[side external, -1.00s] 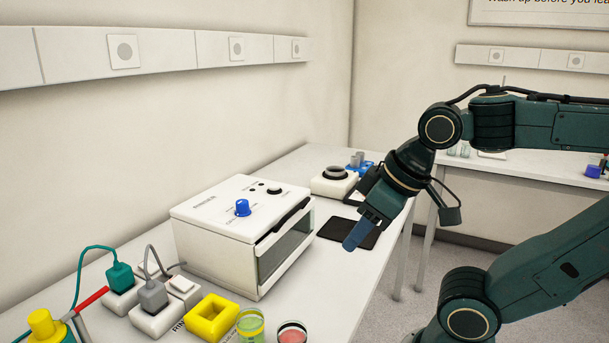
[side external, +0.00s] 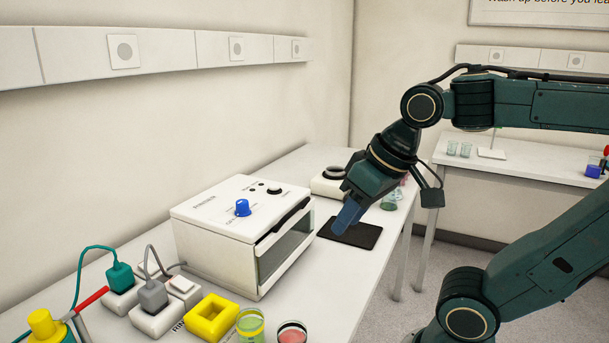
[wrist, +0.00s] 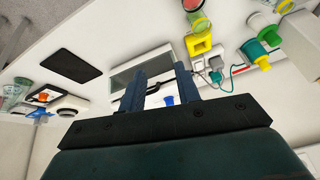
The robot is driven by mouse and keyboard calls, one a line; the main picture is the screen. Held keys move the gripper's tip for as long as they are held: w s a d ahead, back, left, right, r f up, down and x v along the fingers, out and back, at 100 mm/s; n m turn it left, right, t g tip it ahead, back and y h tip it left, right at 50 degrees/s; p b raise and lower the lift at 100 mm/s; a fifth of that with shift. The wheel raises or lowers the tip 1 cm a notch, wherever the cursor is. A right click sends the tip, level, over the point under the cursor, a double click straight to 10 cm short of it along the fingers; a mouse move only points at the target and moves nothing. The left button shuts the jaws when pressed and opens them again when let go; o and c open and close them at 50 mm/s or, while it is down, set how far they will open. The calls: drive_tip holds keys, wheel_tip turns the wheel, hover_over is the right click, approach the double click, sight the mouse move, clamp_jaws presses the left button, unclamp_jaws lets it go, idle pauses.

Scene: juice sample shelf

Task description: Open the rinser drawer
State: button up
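The rinser (side external: 240,215) is a white box on the bench with a blue knob (side external: 242,208) on top. Its drawer front (side external: 285,250) is a glassy panel with a dark handle (side external: 292,217) along the upper edge, and it looks closed. In the wrist view the drawer front (wrist: 140,65) lies just beyond my fingers, and the blue knob (wrist: 169,100) shows between them. My gripper (side external: 346,218) is right of the rinser, above the black pad and apart from the drawer. The wrist view shows its two blue fingers (wrist: 159,78) spread, with nothing held.
A black pad (side external: 360,236) lies under my gripper. A white round-topped device (side external: 328,184) stands behind it. A yellow square holder (side external: 211,318), a green-topped cup (side external: 250,325), a red-filled cup (side external: 292,333) and plugged sockets (side external: 155,312) stand in front of the rinser.

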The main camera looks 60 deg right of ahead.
drive_tip(key=w+d+r+m+g, duration=0.1)
drive_tip(key=w+d+r+m, duration=0.2)
drive_tip(key=w+r+m, duration=0.3)
wheel_tip(320, 180, up, 2)
drive_tip(key=m+g, duration=0.2)
drive_tip(key=m, duration=0.8)
hover_over(296, 207)
drive_tip(key=s, duration=0.3)
drive_tip(key=shift+f, duration=0.1)
drive_tip(key=f, duration=0.4)
drive_tip(key=w+f, duration=0.1)
drive_tip(key=f, duration=0.4)
drive_tip(key=w+f, duration=0.1)
drive_tip(key=f, duration=0.3)
drive_tip(key=shift+w+f, duration=0.15)
drive_tip(key=shift+w, duration=0.1)
clamp_jaws()
